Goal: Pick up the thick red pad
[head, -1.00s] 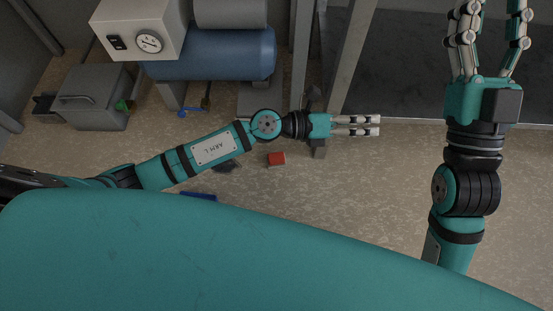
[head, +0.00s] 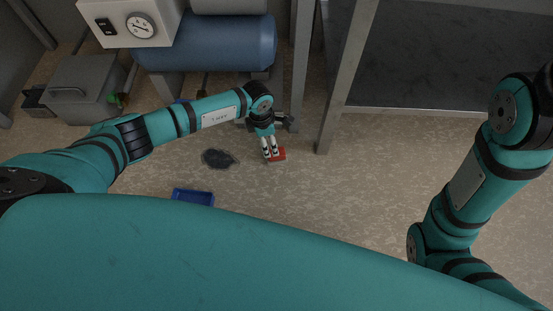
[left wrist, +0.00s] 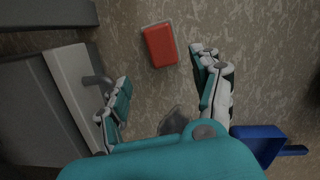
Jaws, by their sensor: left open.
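The thick red pad (head: 279,154) lies on the floor in the head view, partly covered by the fingers of my left gripper (head: 271,154). In the left wrist view the red pad (left wrist: 160,46) shows whole as a red block with a pale edge. There my left gripper (left wrist: 163,90) is open and empty, its fingers apart on either side, with the pad lying beyond the fingertips and apart from them. My right arm is at the right of the head view; its gripper is out of the picture.
A blue dustpan (head: 193,196) and a dark patch (head: 219,159) lie on the floor left of the pad. A blue tank (head: 215,45), a grey box (head: 85,88) and a metal post (head: 345,80) stand behind. Floor to the right is clear.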

